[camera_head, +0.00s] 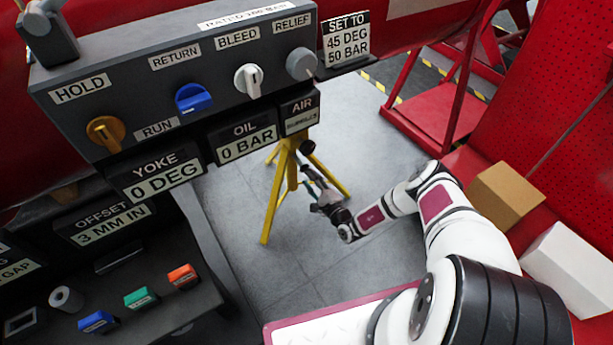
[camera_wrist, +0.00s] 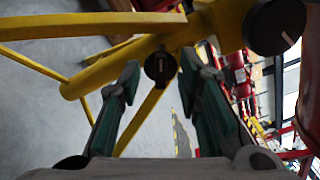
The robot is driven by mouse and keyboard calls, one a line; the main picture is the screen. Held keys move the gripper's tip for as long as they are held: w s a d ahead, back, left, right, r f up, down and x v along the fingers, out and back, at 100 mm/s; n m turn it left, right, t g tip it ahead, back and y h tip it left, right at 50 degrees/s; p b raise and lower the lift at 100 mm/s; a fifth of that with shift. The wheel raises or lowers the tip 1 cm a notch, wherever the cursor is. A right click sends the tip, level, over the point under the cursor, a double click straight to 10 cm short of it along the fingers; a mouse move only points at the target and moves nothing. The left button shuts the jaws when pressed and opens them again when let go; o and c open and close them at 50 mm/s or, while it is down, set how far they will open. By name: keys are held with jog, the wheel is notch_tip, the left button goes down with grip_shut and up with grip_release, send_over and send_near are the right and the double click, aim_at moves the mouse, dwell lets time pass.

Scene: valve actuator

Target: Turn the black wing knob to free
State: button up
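A small black knob (camera_wrist: 160,67) with a pale mark sits on the yellow tripod stand (camera_wrist: 215,25) in the wrist view. A larger round black part (camera_wrist: 275,25) with a pale line is at the upper right there. I cannot tell for sure which is the wing knob; no lettering is readable. In the head view, a black part (camera_head: 307,147) shows at the top of the yellow stand (camera_head: 276,195). My gripper (camera_wrist: 160,72) is open, its dark green fingers apart, with the small knob appearing between the fingertips. Contact is not visible. My gripper shows small in the head view (camera_head: 306,168).
A grey panel (camera_head: 130,75) with knobs and signs hangs above and left of the stand. A dark shelf (camera_head: 150,315) holds coloured blocks at lower left. A cardboard box (camera_head: 505,195) and a white box (camera_head: 570,268) lie at right. Grey floor (camera_head: 370,150) is open around the stand.

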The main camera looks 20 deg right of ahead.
jog(key=v, duration=0.8)
jog(key=shift+s, duration=0.3)
jog(key=shift+d, duration=0.1)
